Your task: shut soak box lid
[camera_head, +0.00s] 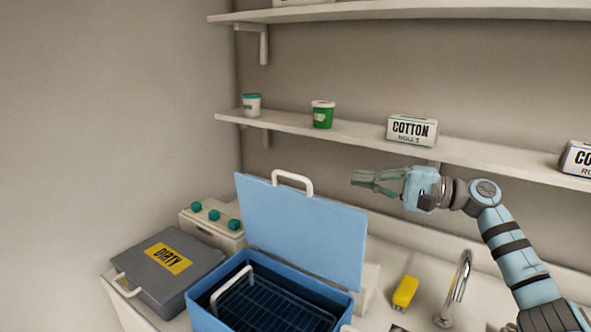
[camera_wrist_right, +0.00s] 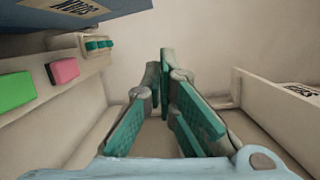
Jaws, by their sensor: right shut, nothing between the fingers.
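The soak box (camera_head: 200,307) is a deep blue box on the counter, with a dark wire rack and a white basket handle (camera_head: 233,288) inside. Its light blue lid (camera_head: 305,230) stands open, nearly upright, along the back. A white handle (camera_head: 293,181) sits at the lid's top edge. My right gripper (camera_head: 356,181) is in the air to the right of the lid handle in the picture, below the lower shelf. It is shut, with nothing between its fingers. In the right wrist view its green-padded fingers (camera_wrist_right: 168,72) point forward. My left gripper is not in view.
A grey box (camera_head: 150,291) marked DIRTY is left of the soak box, with a white unit (camera_head: 190,224) with green knobs behind. A yellow sponge (camera_head: 405,291) and tap (camera_head: 458,280) are at the right. The lower shelf (camera_head: 360,142) holds tubs and cotton boxes.

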